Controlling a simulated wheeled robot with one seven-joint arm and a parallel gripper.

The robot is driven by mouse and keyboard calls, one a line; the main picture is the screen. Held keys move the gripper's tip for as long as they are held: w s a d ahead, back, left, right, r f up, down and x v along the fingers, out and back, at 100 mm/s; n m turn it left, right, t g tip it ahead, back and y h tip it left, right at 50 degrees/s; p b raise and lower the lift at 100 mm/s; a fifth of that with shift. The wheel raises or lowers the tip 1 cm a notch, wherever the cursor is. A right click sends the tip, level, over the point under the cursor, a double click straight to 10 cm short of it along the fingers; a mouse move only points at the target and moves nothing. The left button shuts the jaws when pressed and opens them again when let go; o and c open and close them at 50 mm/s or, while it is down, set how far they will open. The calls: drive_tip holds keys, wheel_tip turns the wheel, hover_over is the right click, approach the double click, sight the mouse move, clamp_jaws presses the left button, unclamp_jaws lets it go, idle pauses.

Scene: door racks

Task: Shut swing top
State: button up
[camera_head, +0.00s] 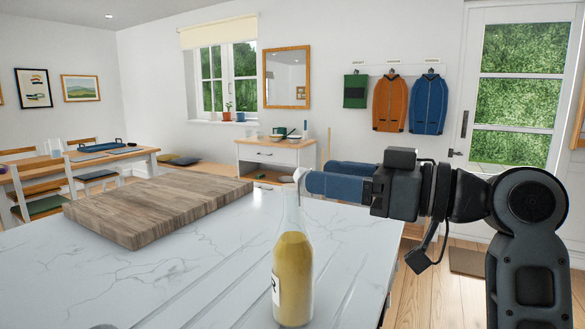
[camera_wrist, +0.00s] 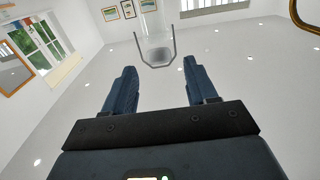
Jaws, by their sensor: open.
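A clear glass bottle (camera_head: 293,265) with yellow liquid and a partly visible label stands upright on the white marbled counter. A pale piece of its swing top (camera_head: 299,174) shows at the mouth, beside my fingertips. My gripper (camera_head: 312,181) reaches in from the right at the height of the bottle's mouth, fingers pointing left. In the wrist view my gripper (camera_wrist: 162,67) is open, with its two blue fingers apart and nothing between them. A grey wire loop (camera_wrist: 143,50) with a translucent grey piece inside shows just beyond the fingertips. I cannot tell whether a finger touches it.
A thick wooden board (camera_head: 160,208) lies on the counter (camera_head: 150,285) left of the bottle. Shallow grooves run along the counter near the bottle. A sideboard (camera_head: 275,155) stands behind, a dining table (camera_head: 80,160) at far left, and a glazed door (camera_head: 518,90) at right.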

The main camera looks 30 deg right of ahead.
sight(291, 186)
drive_tip(key=x, duration=0.6)
drive_tip(key=shift+w+a+p, duration=0.15)
drive_tip(key=shift+p, duration=0.15)
drive_tip(key=shift+c, duration=0.5)
drive_tip(key=c, duration=0.9)
drive_tip(key=shift+w+a+r+g+p, duration=0.1)
drive_tip(key=shift+r+g+p, duration=0.15)
drive_tip(key=shift+p, duration=0.75)
drive_tip(key=shift+w+f+g+h+p, duration=0.1)
drive_tip(key=shift+f+g+h+p, duration=0.3)
drive_tip(key=shift+g+h+p, duration=0.1)
drive_tip(key=o, duration=1)
